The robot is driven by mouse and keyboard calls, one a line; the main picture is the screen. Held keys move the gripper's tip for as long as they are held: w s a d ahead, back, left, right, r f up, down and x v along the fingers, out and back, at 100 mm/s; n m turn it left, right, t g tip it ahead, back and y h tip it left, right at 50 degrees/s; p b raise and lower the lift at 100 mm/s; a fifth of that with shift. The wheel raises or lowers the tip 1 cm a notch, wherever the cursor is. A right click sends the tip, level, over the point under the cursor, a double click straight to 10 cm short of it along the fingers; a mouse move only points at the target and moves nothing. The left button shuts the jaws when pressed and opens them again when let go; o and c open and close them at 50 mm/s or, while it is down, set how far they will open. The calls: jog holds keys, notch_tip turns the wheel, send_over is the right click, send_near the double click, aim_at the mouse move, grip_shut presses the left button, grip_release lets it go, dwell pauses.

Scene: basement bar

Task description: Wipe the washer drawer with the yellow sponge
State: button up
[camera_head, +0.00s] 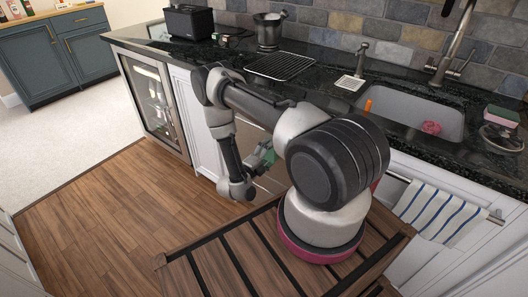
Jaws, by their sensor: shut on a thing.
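My gripper (264,156) is small in view, partly behind my arm, beside the front of the counter. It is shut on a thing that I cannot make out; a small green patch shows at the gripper. No yellow sponge can be clearly picked out. A brushed-metal front panel (252,137) below the counter looks like the washer drawer. My arm covers much of it. My gripper appears in front of this panel; whether it touches cannot be told.
A sink (405,108) and a green-and-pink sponge (502,116) are right. A striped towel (440,212) hangs below. Wood floor (110,205) is clear at left.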

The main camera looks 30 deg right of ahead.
jog(key=shift+s+d, duration=0.25)
jog(key=shift+s, duration=0.5)
jog(key=shift+s+d, duration=0.3)
jog(key=shift+s, duration=0.5)
jog(key=shift+s+d, duration=0.25)
jog(key=shift+s, duration=0.5)
jog(key=shift+s+d, duration=0.1)
jog(key=shift+d, duration=0.1)
jog(key=shift+w+a, duration=0.5)
jog(key=shift+w, duration=0.65)
jog(key=shift+w+a, duration=0.45)
jog(key=shift+w, duration=0.7)
jog(key=shift+w+a, duration=0.5)
jog(key=shift+w, duration=0.65)
jog(key=shift+w+a, duration=0.3)
jog(key=shift+w, duration=0.65)
jog(key=shift+w+a, duration=0.25)
jog(key=shift+w, duration=0.7)
jog(key=shift+a, duration=0.1)
jog(key=shift+v, duration=2.9)
jog(key=shift+a, duration=0.15)
